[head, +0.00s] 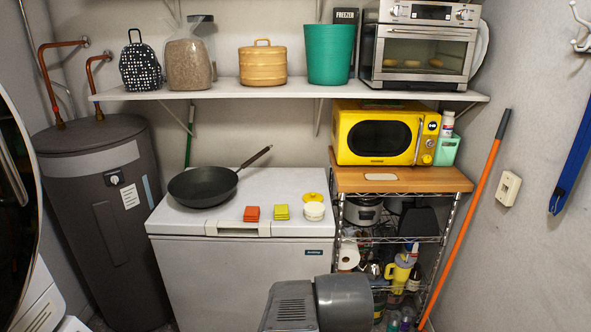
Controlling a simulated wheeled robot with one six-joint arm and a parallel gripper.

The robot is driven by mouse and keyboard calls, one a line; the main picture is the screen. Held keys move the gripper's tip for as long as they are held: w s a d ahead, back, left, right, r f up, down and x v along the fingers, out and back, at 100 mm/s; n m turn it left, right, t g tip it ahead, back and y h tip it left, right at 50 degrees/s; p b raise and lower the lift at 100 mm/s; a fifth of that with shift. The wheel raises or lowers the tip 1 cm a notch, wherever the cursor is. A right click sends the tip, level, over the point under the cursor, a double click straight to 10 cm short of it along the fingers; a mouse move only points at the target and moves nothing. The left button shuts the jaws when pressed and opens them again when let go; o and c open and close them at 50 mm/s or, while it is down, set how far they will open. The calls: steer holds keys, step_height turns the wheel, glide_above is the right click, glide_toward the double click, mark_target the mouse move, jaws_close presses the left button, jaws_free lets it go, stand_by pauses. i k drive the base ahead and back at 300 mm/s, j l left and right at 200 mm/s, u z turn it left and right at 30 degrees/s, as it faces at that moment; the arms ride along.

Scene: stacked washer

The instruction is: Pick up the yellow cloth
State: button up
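The yellow cloth (282,212) is a small, folded, yellow-green square. It lies flat near the front edge of the white chest freezer (180,222), between a red-orange folded cloth (251,213) on its left and a small white round container (315,211) on its right. Nothing covers it. Grey links of my own arm show at the bottom centre, in front of the freezer and below the cloth. My gripper itself does not show.
A black frying pan (203,186) sits on the freezer's left, its handle pointing back right. A yellow lid (313,196) lies behind the white container. A wire rack with a yellow microwave (384,133) stands to the right. A loaded shelf (225,93) hangs above.

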mark_target(281, 212)
steer(key=i+j, duration=0.35)
steer(key=i, duration=0.25)
steer(key=i+j, duration=0.3)
steer(key=i, duration=0.25)
steer(key=i+j+z, duration=0.1)
steer(key=i+j, duration=0.25)
steer(key=i, duration=0.25)
